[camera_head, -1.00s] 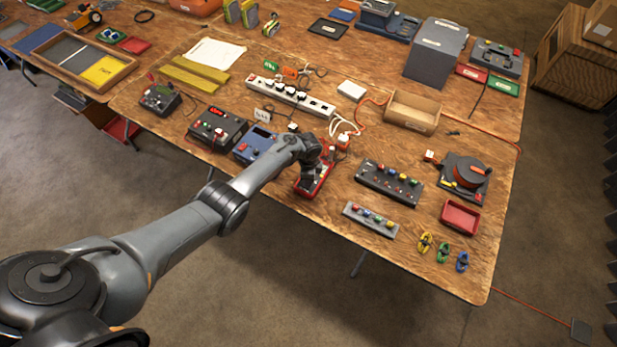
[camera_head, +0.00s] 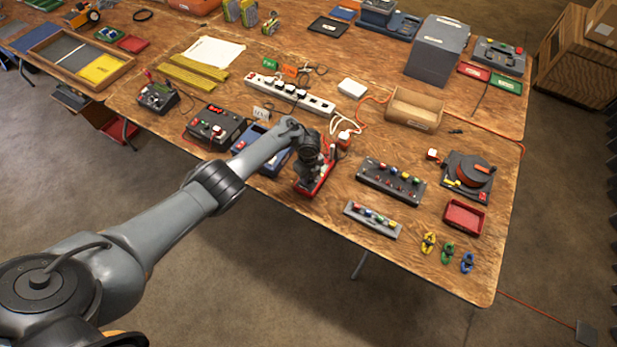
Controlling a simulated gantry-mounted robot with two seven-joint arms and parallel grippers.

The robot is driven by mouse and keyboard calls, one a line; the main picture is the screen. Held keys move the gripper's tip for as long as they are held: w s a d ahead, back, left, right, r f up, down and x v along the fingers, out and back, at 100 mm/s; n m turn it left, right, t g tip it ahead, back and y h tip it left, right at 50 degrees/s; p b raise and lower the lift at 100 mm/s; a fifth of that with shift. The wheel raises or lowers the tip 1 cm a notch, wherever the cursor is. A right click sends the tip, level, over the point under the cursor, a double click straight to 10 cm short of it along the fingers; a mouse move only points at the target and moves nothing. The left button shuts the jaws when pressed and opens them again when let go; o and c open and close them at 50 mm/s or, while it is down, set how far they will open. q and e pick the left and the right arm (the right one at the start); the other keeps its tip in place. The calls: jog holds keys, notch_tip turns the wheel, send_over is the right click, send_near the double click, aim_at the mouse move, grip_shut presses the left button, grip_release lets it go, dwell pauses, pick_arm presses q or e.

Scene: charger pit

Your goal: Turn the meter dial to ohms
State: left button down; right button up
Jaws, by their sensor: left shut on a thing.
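The red meter (camera_head: 325,177) lies near the front edge of the wooden table, at the middle of the view. My left gripper (camera_head: 311,179) is over it, pointing down, and is shut at the meter's face. The dial is hidden under the gripper, so its setting cannot be read. The gripper seems to be on the dial, but the fingertips are too small and covered to see clearly. My right gripper is not in view.
A blue device (camera_head: 277,160) stands close left of the meter, partly behind my left arm. A black block with coloured knobs (camera_head: 390,181) and a grey strip (camera_head: 372,220) lie to the right. A white power strip (camera_head: 290,94) and cables are behind.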

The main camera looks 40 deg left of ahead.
pick_arm(q)
jog(key=shift+m, duration=0.7)
jog(key=c, duration=0.9)
grip_release()
notch_tip(320, 180, up, 11)
jog(key=p, duration=0.3)
jog(key=shift+f+p, duration=0.1)
jog(key=shift+p, duration=0.2)
jog(key=shift+s+f, duration=0.1)
